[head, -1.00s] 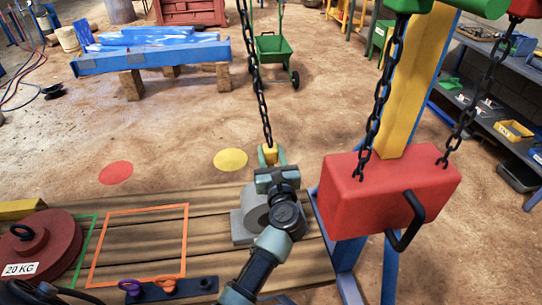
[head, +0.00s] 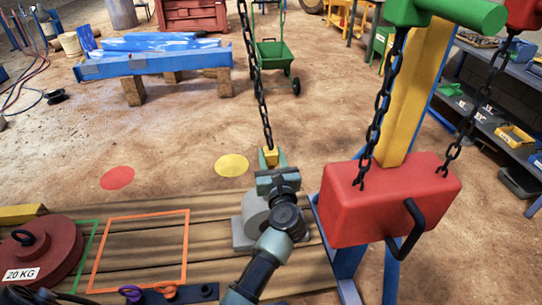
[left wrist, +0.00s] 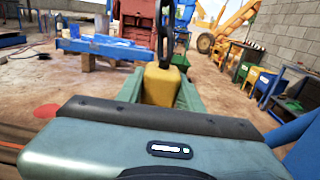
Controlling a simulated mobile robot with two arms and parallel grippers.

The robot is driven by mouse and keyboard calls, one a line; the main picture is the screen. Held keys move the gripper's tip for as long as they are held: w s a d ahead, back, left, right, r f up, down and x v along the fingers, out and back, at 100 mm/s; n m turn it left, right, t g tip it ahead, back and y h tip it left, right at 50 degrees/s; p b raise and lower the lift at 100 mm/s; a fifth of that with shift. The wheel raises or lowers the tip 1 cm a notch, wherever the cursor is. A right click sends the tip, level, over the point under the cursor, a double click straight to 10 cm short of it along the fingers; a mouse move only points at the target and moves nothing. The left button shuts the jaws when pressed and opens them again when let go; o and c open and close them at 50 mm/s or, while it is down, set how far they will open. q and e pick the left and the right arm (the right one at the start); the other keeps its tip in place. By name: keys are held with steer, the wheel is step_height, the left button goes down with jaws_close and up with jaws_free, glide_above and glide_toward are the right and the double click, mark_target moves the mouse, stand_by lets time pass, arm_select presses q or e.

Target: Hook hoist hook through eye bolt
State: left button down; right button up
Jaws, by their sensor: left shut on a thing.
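A black chain (head: 255,85) hangs down to a small yellow hook block (head: 270,156). My left gripper (head: 271,160) is shut on this block, above the planked bench. In the left wrist view the yellow block (left wrist: 162,84) sits between the two green fingers, with the chain rising from it. The hook below the block is hidden by my gripper. A dark red round weight (head: 45,255) marked 20 KG lies at the left of the bench, with a black eye bolt (head: 24,238) on top, well apart from my gripper. My right gripper is not in view.
A grey cylindrical part (head: 250,212) stands on the bench behind my left arm. A red hoist body (head: 390,205) hangs on chains at the right. The orange outlined area (head: 138,250) is clear.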

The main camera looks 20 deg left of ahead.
arm_select(q)
steer(key=shift+w+a+r+p, duration=0.15)
steer(key=shift+w+r+p, duration=0.1)
steer(key=shift+r, duration=0.25)
steer(key=shift+w+a+r+p, duration=0.1)
steer(key=shift+w+r+p, duration=0.15)
steer(key=shift+r, duration=0.2)
steer(key=shift+r, duration=0.1)
steer(key=c, duration=1)
jaws_free()
steer(key=shift+o, duration=0.8)
steer(key=shift+s, duration=0.1)
